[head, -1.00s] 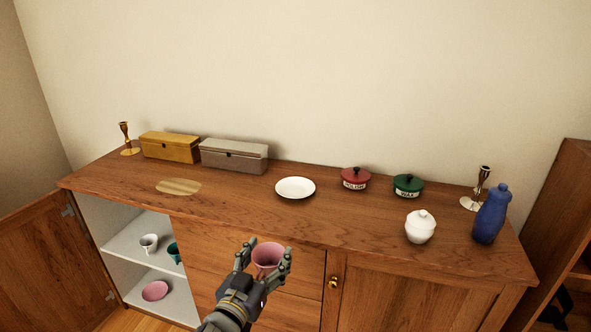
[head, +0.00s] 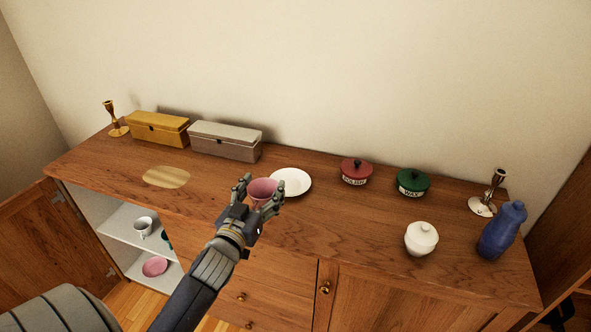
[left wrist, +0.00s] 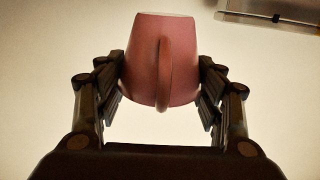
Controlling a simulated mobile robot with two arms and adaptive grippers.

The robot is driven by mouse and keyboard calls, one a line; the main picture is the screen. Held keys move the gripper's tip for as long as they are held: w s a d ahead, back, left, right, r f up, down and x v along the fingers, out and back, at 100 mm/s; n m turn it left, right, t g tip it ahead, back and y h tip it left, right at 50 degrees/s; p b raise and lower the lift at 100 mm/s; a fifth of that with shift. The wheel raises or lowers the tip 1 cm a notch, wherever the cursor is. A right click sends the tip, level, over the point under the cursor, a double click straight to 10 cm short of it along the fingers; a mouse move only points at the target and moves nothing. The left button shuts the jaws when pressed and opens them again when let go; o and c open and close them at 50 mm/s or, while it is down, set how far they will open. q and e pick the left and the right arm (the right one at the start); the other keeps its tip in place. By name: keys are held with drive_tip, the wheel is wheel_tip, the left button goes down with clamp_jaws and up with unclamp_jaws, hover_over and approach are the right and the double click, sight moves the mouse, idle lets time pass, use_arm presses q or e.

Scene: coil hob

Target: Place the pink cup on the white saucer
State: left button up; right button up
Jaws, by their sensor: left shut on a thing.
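The pink cup (head: 263,190) is held upright in my left gripper (head: 261,196), whose fingers close on its two sides. In the left wrist view the cup (left wrist: 160,62) sits between the fingers of the left gripper (left wrist: 161,82), with its handle towards the camera. The white saucer (head: 295,180) lies empty on the sideboard top, just behind and to the right of the cup in the head view. The cup and gripper hide a little of the saucer's left edge. How high the cup is above the top cannot be told exactly. My right gripper is not in view.
On the sideboard top (head: 340,222) stand a gold box (head: 158,130), a grey box (head: 224,142), red (head: 355,172) and green (head: 412,182) lidded pots, a white sugar bowl (head: 421,239) and a blue bottle (head: 502,231). An open cabinet door (head: 50,250) hangs at left.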

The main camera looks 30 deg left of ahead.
use_arm(q)
drive_tip(key=shift+w+f+p, duration=0.15)
drive_tip(key=shift+w+f, duration=0.6)
drive_tip(key=shift+w, duration=1.75)
drive_tip(key=shift+w+f+p, duration=0.2)
drive_tip(key=shift+w+f, duration=0.55)
drive_tip(key=shift+w, duration=1.75)
drive_tip(key=shift+w+f+p, duration=0.15)
drive_tip(key=shift+w+f, duration=0.6)
drive_tip(key=shift+w, duration=1.75)
